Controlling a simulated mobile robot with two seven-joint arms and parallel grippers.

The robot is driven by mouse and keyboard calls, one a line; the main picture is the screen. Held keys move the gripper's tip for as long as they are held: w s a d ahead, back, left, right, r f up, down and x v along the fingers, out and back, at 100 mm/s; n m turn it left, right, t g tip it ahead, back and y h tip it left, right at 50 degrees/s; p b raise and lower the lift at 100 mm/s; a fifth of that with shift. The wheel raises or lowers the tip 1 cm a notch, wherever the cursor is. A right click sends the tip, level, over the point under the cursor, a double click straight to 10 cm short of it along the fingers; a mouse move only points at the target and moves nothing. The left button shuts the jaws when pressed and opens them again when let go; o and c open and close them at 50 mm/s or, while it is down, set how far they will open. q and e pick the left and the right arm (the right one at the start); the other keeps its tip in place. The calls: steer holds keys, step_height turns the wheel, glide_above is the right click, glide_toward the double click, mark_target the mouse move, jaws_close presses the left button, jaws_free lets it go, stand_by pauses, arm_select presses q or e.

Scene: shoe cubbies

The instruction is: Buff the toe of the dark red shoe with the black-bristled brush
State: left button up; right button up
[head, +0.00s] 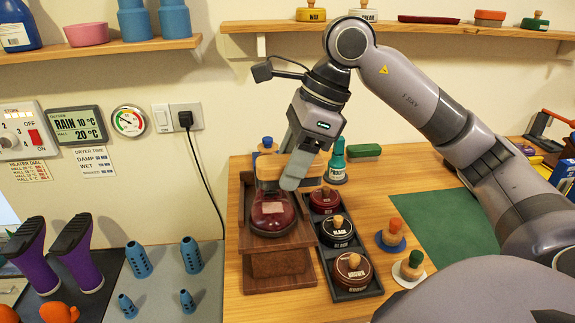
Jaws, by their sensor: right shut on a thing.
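My right gripper (297,172) reaches down over the far end of the shoe and is shut on a tan wooden-backed brush (270,167). The brush lies crosswise just above or against the shoe. Its bristles are hard to make out, and I cannot tell whether they touch the shoe. The gripper fingers cover part of the brush. My left gripper is not in view.
A dark tray (344,292) of round polish tins stands right of the stand. Two small daubers (391,236) stand beyond it, near a green mat (445,228). A teal bottle (337,163) and green brush (363,151) are behind.

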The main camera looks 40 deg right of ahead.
steer(key=shift+r+p, duration=0.85)
steer(key=shift+r, duration=0.65)
